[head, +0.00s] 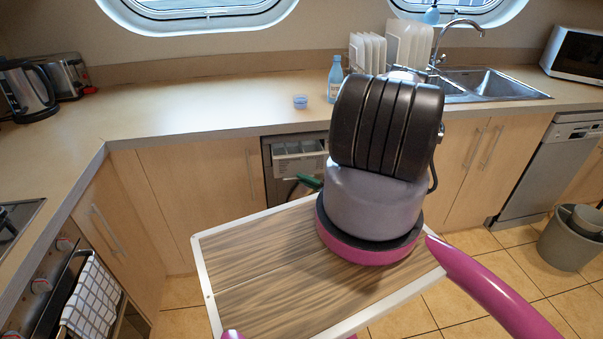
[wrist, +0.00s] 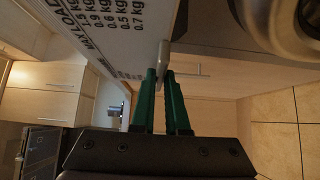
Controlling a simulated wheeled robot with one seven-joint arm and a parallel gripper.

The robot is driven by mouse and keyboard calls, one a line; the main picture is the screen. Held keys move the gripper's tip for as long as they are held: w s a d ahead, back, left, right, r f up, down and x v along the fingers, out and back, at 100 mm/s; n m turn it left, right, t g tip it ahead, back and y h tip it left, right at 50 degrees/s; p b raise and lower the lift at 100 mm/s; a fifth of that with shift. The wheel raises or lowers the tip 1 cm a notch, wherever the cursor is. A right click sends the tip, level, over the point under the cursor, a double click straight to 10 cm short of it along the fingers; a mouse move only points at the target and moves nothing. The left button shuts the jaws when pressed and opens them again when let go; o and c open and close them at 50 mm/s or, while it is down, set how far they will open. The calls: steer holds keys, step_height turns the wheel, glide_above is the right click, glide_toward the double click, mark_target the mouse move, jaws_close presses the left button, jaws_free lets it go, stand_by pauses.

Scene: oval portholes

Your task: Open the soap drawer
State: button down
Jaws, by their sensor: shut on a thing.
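The soap drawer (head: 300,166) is in the grey appliance under the counter in the head view. It stands pulled out, with its inner compartments showing from above. A thin metal-coloured piece lies at the fingertips. The exact grip on the drawer is hard to make out.
Cabinets flank the appliance. A dishwasher (head: 550,170) and a bin (head: 568,240) are at the right. A round grey ring (wrist: 285,22) shows top right in the wrist view.

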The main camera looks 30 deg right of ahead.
steer(key=s+a, duration=0.2)
steer(key=s, duration=0.5)
steer(key=c, duration=0.9)
jaws_free()
steer(key=shift+w, duration=0.1)
steer(key=shift+d, duration=0.1)
steer(key=v, duration=1)
steer(key=shift+s+d, duration=0.1)
steer(key=shift+s, duration=0.3)
